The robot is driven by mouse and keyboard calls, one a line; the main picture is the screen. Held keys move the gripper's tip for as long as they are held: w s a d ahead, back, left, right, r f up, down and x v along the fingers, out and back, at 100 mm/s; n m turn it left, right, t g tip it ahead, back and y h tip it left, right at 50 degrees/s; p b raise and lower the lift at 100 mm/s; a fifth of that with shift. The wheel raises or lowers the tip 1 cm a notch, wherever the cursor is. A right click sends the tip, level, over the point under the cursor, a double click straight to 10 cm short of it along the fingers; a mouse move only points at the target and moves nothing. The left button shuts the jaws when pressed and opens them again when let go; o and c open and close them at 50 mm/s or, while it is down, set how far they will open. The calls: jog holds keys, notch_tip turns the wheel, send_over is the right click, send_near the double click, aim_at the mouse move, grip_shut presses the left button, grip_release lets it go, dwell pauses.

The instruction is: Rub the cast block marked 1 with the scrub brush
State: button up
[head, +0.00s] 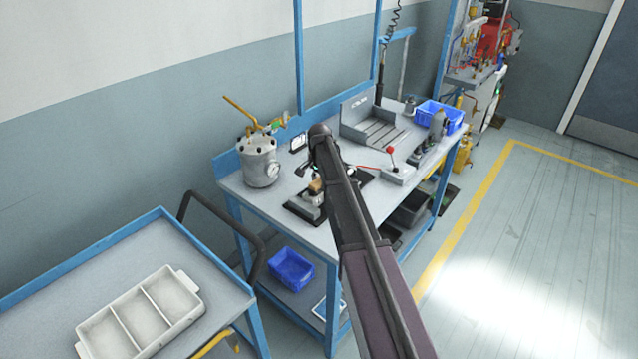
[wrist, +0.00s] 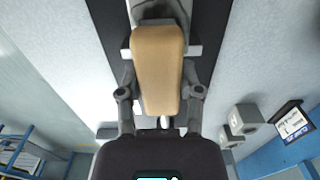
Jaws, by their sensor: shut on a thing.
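The scrub brush, with its tan wooden back (wrist: 158,68), is clamped between the two fingers of my gripper (wrist: 159,88) in the wrist view. In the head view the brush (head: 316,186) shows as a small tan piece left of my arm, over the dark mat (head: 297,211). A pale grey block-like shape (wrist: 195,51) sticks out beside the brush, under it. Whether the bristles touch it is hidden. Two small grey blocks (wrist: 246,118) stand apart at right in the wrist view. No mark 1 can be read on any block.
A pressure pot (head: 261,163) stands left on the bench; a small framed sign (wrist: 293,122) is near the grey blocks. A grey fixture (head: 372,118), a red-knobbed lever (head: 391,152) and a blue bin (head: 440,115) are to the right. A cart with a divided tray (head: 140,310) stands front left.

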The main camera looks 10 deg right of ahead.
aim_at(313, 183)
jog(key=shift+a, duration=0.15)
dwell(0.3)
jog(key=shift+s+a, duration=1.05)
jog(key=shift+a, duration=0.2)
jog(key=shift+s+a, duration=0.45)
jog(key=shift+a, duration=0.2)
jog(key=shift+s+a, duration=0.45)
jog(key=shift+a, duration=0.2)
jog(key=shift+w+a, duration=0.1)
jog(key=shift+w+d, duration=1.05)
jog(key=shift+d, duration=0.3)
